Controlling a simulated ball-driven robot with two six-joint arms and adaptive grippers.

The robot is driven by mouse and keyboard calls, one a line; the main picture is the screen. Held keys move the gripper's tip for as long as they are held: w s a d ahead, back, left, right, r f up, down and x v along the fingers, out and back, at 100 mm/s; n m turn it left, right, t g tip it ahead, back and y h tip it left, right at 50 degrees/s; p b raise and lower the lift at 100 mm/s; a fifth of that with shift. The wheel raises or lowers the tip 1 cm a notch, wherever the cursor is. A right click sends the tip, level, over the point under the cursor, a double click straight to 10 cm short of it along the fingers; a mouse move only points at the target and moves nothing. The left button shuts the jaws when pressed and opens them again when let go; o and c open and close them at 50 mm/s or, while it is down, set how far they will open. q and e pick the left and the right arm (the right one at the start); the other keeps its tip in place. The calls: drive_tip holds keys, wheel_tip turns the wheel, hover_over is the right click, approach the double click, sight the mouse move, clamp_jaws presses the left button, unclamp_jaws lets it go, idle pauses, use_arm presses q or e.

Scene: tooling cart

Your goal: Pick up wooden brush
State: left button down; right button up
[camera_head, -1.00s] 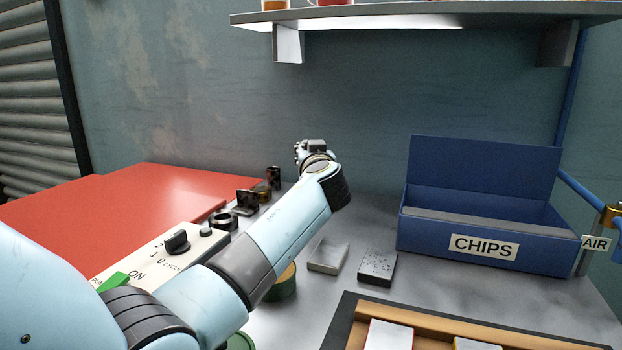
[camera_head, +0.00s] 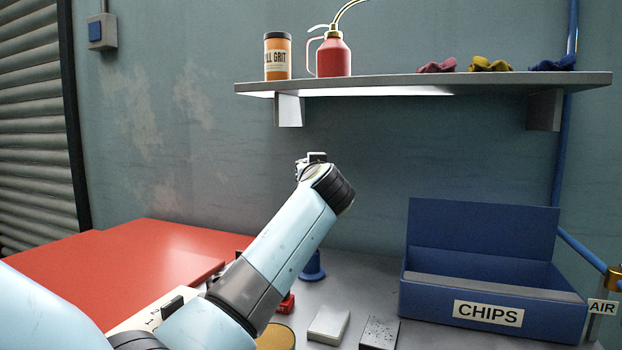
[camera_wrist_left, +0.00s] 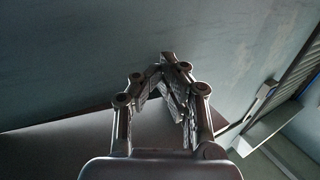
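I see no wooden brush in either view. My left arm crosses the head view from the lower left and hides part of the cart top. My left gripper (camera_head: 314,158) is at its far end, mostly hidden behind the wrist, in front of the wall and above the cart top. In the left wrist view the two fingers (camera_wrist_left: 168,68) come together at their tips, with nothing seen between them. My right gripper is in neither view.
A blue CHIPS box (camera_head: 490,295) stands at the right. A grey block (camera_head: 328,325) and a dark speckled block (camera_head: 379,333) lie left of it. A red surface (camera_head: 130,265) is at the left. A shelf (camera_head: 430,84) holds a can, a red oiler and rags.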

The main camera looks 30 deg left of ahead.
use_arm(q)
drive_tip(key=c, duration=2.1)
unclamp_jaws()
drive_tip(key=o, duration=1.7)
